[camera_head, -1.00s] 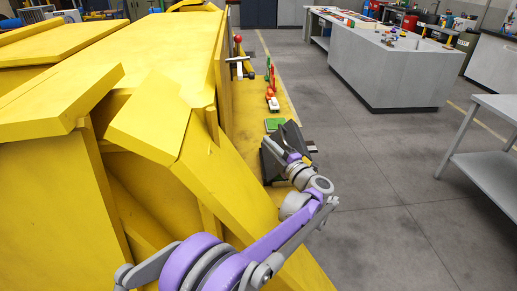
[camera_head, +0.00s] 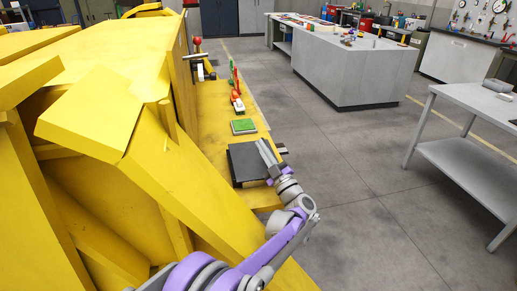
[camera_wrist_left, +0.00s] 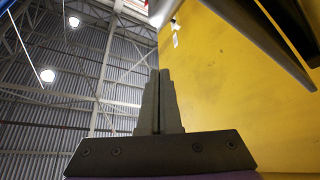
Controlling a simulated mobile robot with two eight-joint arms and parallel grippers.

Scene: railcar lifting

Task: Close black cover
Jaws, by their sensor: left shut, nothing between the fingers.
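The black cover (camera_head: 246,165) shows as a dark square panel on the yellow ledge in the head view. It looks flat, or nearly so. My left gripper (camera_head: 266,152) is at its right edge, with its fingers pointing up and away. It is shut and empty; I cannot tell whether it touches the cover. In the left wrist view the shut fingers (camera_wrist_left: 161,102) stand together with nothing between them. Dark edges at the top right of that view may be part of the cover. My right gripper is not in view.
A green pad (camera_head: 243,127) and a red and white item (camera_head: 237,100) stand farther along the ledge. The large yellow body (camera_head: 110,60) fills the left. Grey tables (camera_head: 355,68) stand across the floor (camera_head: 350,170), which is clear.

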